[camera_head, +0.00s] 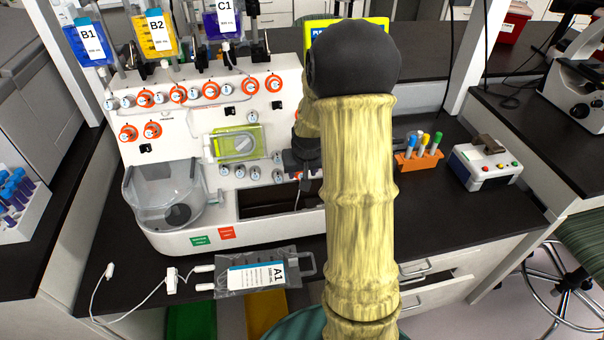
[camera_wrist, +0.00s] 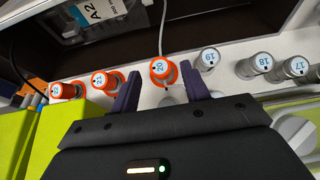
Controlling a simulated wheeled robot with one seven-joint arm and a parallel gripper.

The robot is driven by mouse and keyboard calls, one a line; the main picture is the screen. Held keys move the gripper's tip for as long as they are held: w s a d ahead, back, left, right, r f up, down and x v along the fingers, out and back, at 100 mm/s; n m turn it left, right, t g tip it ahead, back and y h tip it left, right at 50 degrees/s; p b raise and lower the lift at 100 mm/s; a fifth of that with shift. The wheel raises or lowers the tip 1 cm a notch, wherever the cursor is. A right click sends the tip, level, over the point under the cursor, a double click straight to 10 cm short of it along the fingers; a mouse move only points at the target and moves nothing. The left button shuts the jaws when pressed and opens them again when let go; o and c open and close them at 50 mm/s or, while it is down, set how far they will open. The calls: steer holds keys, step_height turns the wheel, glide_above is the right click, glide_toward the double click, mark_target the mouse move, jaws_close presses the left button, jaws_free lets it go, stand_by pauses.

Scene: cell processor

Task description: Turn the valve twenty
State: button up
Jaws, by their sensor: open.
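Valve twenty (camera_wrist: 163,70) is a knob with an orange ring and a blue-white cap marked 20, in the wrist view. My gripper (camera_wrist: 160,78) is open, its two dark fingers on either side of this knob, with the tips about level with it. Gaps seem to show between fingers and knob; contact cannot be made out. In the head view my gripper (camera_head: 303,160) is a dark shape at the machine's front, its fingers unclear. Valve twenty cannot be picked out there, as my arm covers that part.
Grey-ringed valve 19 (camera_wrist: 209,60) sits close right of the fingers, with 18 (camera_wrist: 254,66) and 17 (camera_wrist: 296,67) beyond. Orange-ringed valves (camera_wrist: 103,80) are on the left. The white machine (camera_head: 185,240) carries a green pump cover (camera_head: 220,146). A bag labelled A1 (camera_head: 256,278) lies in front.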

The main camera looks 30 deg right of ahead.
mark_target(301, 175)
steer(key=shift+x, duration=1.3)
steer(key=c, duration=1)
